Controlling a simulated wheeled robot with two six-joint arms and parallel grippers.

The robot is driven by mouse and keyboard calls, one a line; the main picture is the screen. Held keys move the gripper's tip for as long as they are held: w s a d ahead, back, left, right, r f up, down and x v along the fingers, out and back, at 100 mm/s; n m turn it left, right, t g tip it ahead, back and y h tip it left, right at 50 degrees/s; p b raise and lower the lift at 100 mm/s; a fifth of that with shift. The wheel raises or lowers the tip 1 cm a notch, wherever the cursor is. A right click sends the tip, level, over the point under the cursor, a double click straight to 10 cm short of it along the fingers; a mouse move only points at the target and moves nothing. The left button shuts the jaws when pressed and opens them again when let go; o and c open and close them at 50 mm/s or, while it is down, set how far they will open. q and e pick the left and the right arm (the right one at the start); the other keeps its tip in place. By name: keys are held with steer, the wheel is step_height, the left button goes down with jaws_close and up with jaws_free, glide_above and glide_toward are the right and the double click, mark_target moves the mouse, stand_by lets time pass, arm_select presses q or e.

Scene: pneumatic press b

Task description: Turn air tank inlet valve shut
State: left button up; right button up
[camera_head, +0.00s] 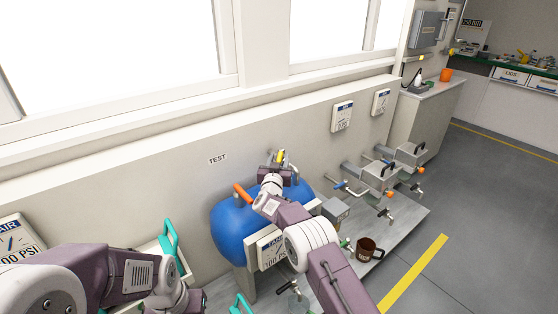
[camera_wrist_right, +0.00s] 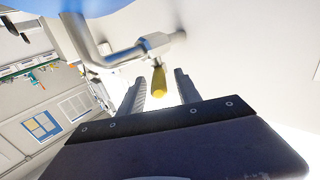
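The blue air tank (camera_head: 232,232) stands below the wall in the head view. My right gripper (camera_head: 280,157) is above its top, by the pipework at the wall. A yellow valve handle (camera_head: 281,155) shows at the gripper.
An orange handle (camera_head: 242,193) is at the tank's upper left. A brown mug (camera_head: 367,250) and grey press units (camera_head: 376,173) with blue and orange parts are on the bench (camera_head: 408,222) to the right. Teal handles (camera_head: 168,243) stand near my left arm.

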mark_target(279, 157)
step_height(279, 157, up, 4)
steer(key=shift+r+p, duration=0.1)
steer(key=shift+p, duration=0.9)
steer(key=s+d+r+p, duration=0.1)
steer(key=s+d+r, duration=0.5)
steer(key=d, duration=0.3)
steer(key=shift+s+d+r, duration=0.2)
steer(key=shift+s+r, duration=0.2)
steer(key=shift+s, duration=0.1)
